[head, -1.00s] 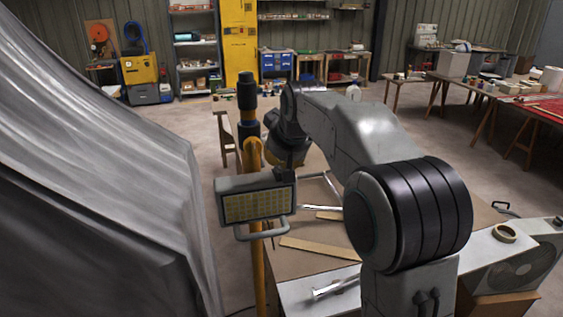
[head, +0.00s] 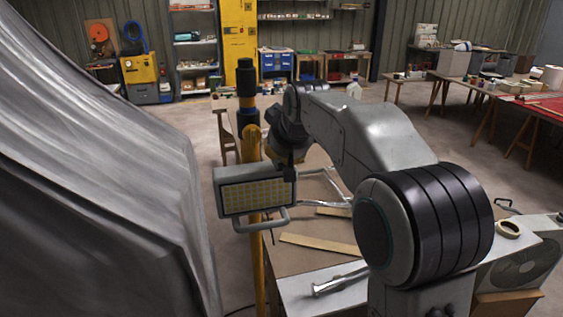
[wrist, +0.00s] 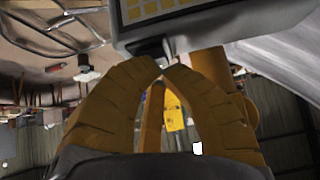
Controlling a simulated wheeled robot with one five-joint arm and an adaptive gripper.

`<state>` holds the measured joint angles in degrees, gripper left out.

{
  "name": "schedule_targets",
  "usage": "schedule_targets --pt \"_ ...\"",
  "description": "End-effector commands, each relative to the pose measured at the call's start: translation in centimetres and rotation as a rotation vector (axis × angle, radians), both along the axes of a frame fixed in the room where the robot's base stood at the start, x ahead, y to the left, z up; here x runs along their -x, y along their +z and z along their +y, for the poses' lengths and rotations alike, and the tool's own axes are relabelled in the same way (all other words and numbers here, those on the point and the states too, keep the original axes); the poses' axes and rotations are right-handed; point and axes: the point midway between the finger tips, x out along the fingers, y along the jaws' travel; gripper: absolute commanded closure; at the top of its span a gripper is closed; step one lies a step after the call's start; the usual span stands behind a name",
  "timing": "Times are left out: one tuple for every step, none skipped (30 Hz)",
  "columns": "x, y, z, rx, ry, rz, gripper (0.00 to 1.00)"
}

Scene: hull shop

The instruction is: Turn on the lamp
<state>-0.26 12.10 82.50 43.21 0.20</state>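The work lamp (head: 255,197) is a grey box with a grid of pale yellow cells and a grey handle below, mounted on a yellow pole (head: 258,270). No bright glow shows on its face. In the wrist view, the lamp's housing (wrist: 200,25) fills the top, with a small dark block (wrist: 150,48) on its edge, possibly the switch. My gripper (wrist: 163,65) has its two tan fingers converging, tips together right beside that block. Whether they touch it I cannot tell. In the head view my arm mostly hides the gripper behind the lamp's upper right.
A grey draped sheet (head: 90,180) stands close on the left. A workbench (head: 290,262) with metal tubes and wooden strips lies below the lamp. A fan (head: 525,262) and a tape roll (head: 509,229) are at right. Open floor lies behind.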

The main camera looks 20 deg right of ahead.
Motion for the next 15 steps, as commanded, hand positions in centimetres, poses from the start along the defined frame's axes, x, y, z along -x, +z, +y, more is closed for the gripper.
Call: schedule_targets --pt "0.06 -0.75 0.0 0.0 0.0 -0.02 1.0" --pt "0.09 -0.81 -0.01 0.0 0.0 -0.029 1.0" --pt "0.11 -0.9 -0.01 0.0 0.0 -0.042 1.0" --pt "0.15 -0.96 -0.01 0.0 0.0 -0.052 1.0" --pt "0.18 -0.98 -0.01 0.0 0.0 -0.062 1.0" --pt "0.22 -1.02 -0.01 0.0 0.0 -0.076 1.0" --pt "0.25 -1.08 -0.01 0.0 0.0 -0.086 1.0" --pt "0.3 -1.15 -0.01 0.0 0.0 -0.095 1.0" --pt "0.23 -0.46 -0.01 0.0 0.0 -0.09 1.0" --pt "0.23 -0.4 -0.01 0.0 0.0 -0.089 1.0" --pt "0.22 -0.39 -0.01 0.0 0.0 -0.089 1.0" --pt "0.22 -0.39 -0.01 0.0 0.0 -0.089 1.0" --pt "0.22 -0.39 -0.01 0.0 0.0 -0.089 1.0" --pt "0.22 -0.38 -0.01 0.0 0.0 -0.089 1.0" --pt "0.21 -0.36 -0.01 0.0 0.0 -0.089 1.0"
